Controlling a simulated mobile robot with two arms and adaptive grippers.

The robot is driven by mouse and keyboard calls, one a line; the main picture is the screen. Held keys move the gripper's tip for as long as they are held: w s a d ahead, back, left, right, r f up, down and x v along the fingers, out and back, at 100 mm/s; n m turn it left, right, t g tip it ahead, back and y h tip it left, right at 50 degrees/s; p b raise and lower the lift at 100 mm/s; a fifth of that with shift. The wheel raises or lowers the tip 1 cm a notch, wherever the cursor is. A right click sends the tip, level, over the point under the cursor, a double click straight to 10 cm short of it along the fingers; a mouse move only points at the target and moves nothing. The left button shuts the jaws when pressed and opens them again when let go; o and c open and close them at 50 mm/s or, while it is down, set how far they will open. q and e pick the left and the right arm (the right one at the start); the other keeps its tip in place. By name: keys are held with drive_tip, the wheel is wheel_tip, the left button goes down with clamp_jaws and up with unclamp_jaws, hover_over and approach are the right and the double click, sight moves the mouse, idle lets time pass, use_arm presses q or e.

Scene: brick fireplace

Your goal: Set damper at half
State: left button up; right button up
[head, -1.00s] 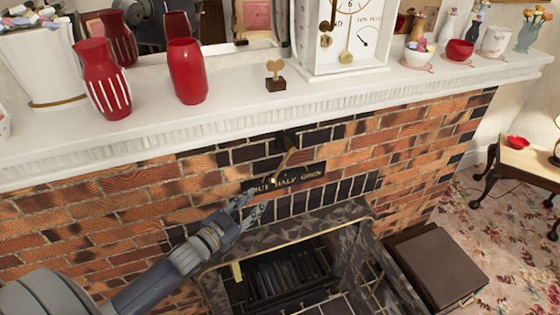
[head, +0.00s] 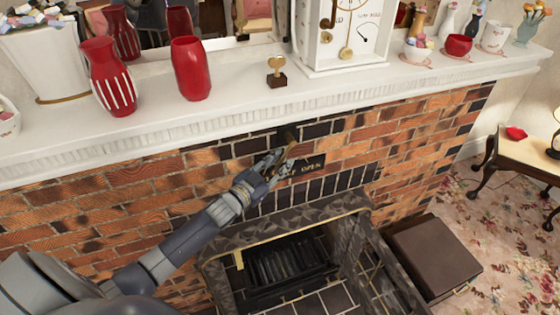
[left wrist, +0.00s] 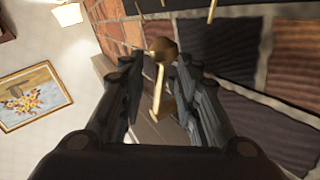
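The damper is a brass lever with a round knob, mounted on the brick front below the mantel. In the head view its upper end (head: 289,137) shows, and my left gripper (head: 283,160) covers its lower part. The dark label plate (head: 308,167) beside it shows "OPEN" at its right end; the rest of the lettering is mostly covered. In the left wrist view the lever (left wrist: 159,78) runs between the two fingers of the left gripper (left wrist: 157,66), which stand apart with gaps on both sides. The exact lever setting is hard to tell. My right gripper is not in view.
The white mantel (head: 220,110) juts out above, bearing red vases (head: 190,70), a white clock (head: 345,40) and a small brass key on a block (head: 276,72). The grate (head: 285,265) with its stone surround (head: 330,215) lies below. A brown box (head: 432,255) stands right.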

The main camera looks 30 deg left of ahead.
use_arm(q)
drive_tip(key=shift+w+d, duration=0.1)
drive_tip(key=shift+w, duration=0.15)
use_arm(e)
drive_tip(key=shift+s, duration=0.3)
use_arm(q)
clamp_jaws()
drive_tip(key=shift+f+b, duration=0.25)
drive_tip(key=shift+b, duration=0.25)
drive_tip(key=shift+w+d+f+n+t+y+b, duration=0.1)
drive_tip(key=shift+w+d+n+t+b, duration=0.55)
drive_tip(key=shift+b, duration=1.65)
drive_tip(key=shift+w+d+f+n+t+y+b, duration=0.25)
drive_tip(key=shift+n+t+b, duration=0.7)
drive_tip(key=shift+b, duration=1.3)
drive_tip(key=shift+w+d+n+t+h+b, duration=0.1)
drive_tip(key=shift+w+d+n+t+b, duration=0.3)
drive_tip(key=shift+t+b, duration=1.3)
use_arm(e)
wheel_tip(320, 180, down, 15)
drive_tip(key=b, duration=0.1)
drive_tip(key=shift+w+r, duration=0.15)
use_arm(q)
drive_tip(key=shift+w+a+g, duration=0.1)
drive_tip(key=shift+g, duration=0.5)
